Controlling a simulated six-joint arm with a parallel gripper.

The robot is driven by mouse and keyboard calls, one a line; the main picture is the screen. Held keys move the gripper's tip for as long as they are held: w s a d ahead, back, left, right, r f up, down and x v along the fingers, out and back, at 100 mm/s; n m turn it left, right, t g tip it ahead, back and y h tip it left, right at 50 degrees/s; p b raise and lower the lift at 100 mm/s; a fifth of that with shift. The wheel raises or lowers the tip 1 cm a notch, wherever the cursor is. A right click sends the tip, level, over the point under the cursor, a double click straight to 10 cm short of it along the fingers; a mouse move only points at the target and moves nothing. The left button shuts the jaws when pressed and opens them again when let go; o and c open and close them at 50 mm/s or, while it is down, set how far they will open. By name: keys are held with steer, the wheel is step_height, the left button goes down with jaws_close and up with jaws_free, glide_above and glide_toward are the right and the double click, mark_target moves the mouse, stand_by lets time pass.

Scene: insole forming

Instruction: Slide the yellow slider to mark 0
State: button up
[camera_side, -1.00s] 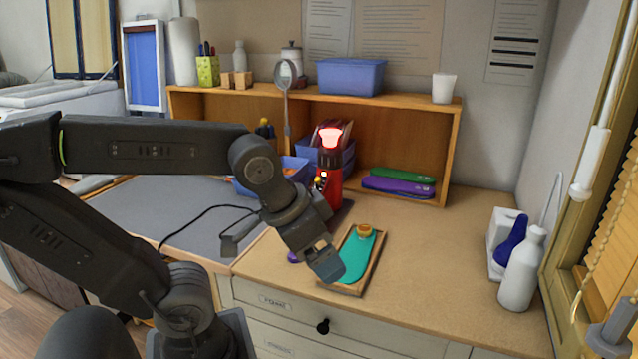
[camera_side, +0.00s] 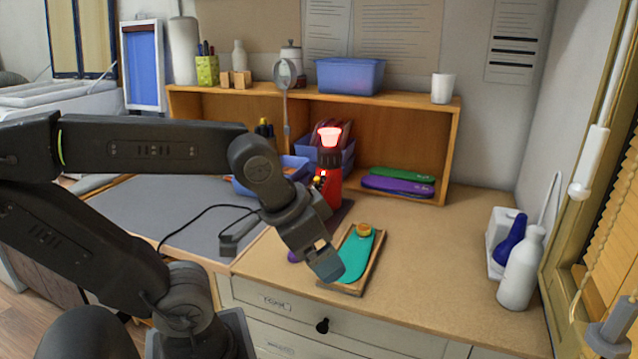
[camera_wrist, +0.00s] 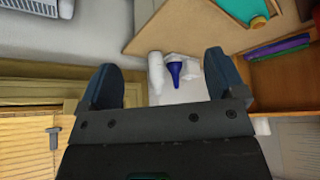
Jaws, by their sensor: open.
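A red tool (camera_side: 330,190) with a glowing top stands upright on the bench, in front of the shelf. A tiny yellow part (camera_side: 318,180) shows on its left side, likely the yellow slider; its marks are too small to read. My gripper (camera_side: 326,263) hangs left of the teal insole, in front of and below the red tool, apart from the yellow part. In the wrist view, my gripper (camera_wrist: 165,75) has its two dark blue fingers spread, with nothing held between them. The red tool does not show in the wrist view.
The teal insole (camera_side: 356,255) lies in a wooden tray (camera_side: 342,289) with a gold piece at its far end. Purple (camera_side: 398,187) and green (camera_side: 402,174) insoles lie in the shelf. White bottles (camera_side: 522,270) stand at right. The bench right of the tray is clear.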

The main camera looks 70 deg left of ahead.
mark_target(317, 177)
steer(key=shift+c, duration=0.4)
